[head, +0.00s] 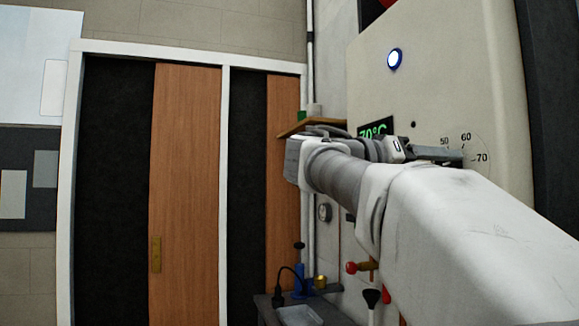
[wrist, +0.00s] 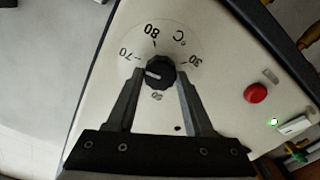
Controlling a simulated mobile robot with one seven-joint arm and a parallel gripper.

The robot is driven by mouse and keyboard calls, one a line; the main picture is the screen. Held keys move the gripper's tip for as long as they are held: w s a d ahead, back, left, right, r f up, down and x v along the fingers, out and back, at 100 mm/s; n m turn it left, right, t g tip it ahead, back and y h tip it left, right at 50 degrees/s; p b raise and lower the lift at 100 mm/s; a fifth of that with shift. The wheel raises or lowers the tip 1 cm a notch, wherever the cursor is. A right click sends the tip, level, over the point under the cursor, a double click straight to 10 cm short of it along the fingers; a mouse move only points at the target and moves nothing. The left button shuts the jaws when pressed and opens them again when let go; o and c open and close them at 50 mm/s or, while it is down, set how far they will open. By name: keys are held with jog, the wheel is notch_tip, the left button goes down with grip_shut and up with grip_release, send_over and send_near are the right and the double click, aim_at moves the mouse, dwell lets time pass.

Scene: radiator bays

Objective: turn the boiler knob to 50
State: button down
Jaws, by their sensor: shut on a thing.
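The black boiler knob (wrist: 160,72) sits on a round dial on the pale boiler front (wrist: 110,105). Its white mark points left in the wrist view, a little below the 70 label; 80 is at the top, 30 at the right. The label below the knob is partly unclear. My gripper (wrist: 161,73) is shut on the knob, one finger on each side. In the head view my gripper (head: 450,155) reaches the dial, where 50, 60 and 70 show, and the knob is hidden. The green display (head: 375,130) on the boiler (head: 460,60) reads 70°C, partly covered by my arm.
A blue-ringed lamp (head: 395,59) is high on the boiler. A red button (wrist: 256,92) and a green light (wrist: 272,121) lie right of the dial in the wrist view. A small shelf (head: 300,127), red-handled valve (head: 352,267) and bench (head: 265,300) are near the wall.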

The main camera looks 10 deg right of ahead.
jog(key=shift+n, duration=0.3)
jog(key=shift+n+p, duration=7.9)
jog(key=shift+n, duration=2.5)
jog(key=shift+f, duration=0.1)
jog(key=shift+c, duration=1.4)
grip_release()
jog(key=shift+a, duration=0.1)
jog(key=s+a, duration=0.1)
jog(key=a, duration=1.6)
jog(key=shift+s+a+b, duration=0.15)
jog(key=shift+s+b, duration=0.05)
jog(key=shift+b, duration=0.25)
